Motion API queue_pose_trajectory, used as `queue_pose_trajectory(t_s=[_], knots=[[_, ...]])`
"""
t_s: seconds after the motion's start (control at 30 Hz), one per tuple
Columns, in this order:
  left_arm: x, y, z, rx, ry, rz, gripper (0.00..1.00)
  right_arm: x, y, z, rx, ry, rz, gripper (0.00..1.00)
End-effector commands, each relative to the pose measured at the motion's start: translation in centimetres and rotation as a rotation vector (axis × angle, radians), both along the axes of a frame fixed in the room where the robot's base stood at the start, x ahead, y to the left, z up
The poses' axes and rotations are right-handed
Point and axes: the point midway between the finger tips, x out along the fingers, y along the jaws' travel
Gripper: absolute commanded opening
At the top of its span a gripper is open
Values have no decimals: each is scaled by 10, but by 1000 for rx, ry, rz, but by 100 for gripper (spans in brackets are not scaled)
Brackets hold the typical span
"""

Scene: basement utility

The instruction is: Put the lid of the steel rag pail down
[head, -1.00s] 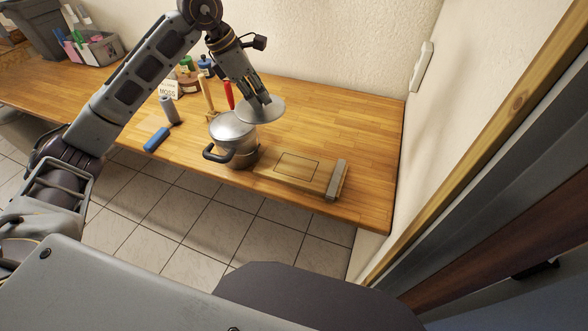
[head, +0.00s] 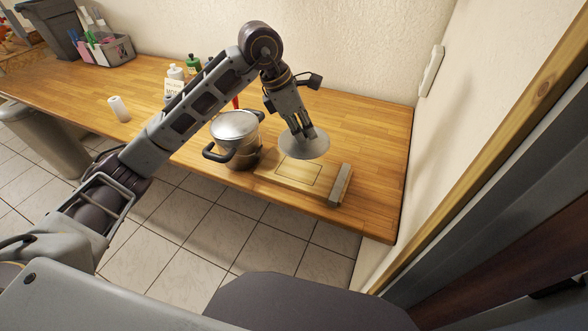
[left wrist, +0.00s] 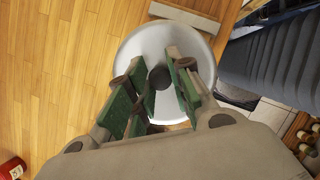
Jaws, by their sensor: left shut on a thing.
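The round steel lid (head: 305,148) hangs from my left gripper (head: 299,131), whose fingers are shut on its dark knob. The left wrist view shows the lid (left wrist: 146,47) below the fingers (left wrist: 162,85). The lid is above the back edge of a wooden board (head: 268,178) with a dark outlined rectangle; the gap beneath it is hard to judge. The steel pail (head: 240,155), with dark side handles, stands left of the board, its top shiny. My right gripper is not in view.
A grey bar (head: 340,185) lies across the board's right end; it also shows in the left wrist view (left wrist: 184,16). Bottles (head: 193,66) and a caddy (head: 112,50) stand at the back left. The bench (head: 375,150) is clear right of the board, up to the wall.

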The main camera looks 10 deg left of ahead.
Motion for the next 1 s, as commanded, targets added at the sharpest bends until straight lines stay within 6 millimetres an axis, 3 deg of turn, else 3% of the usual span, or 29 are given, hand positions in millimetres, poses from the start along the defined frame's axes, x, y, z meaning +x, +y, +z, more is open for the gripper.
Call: queue_pose_trajectory(t_s=[0.3, 0.67, 1.0], knots=[[8, 16, -7, 0, -2, 130, 0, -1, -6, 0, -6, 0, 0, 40], [8, 17, -7, 0, -1, 174, 0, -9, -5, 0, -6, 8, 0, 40], [8, 17, -10, -1, 0, 173, 0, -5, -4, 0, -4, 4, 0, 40]])
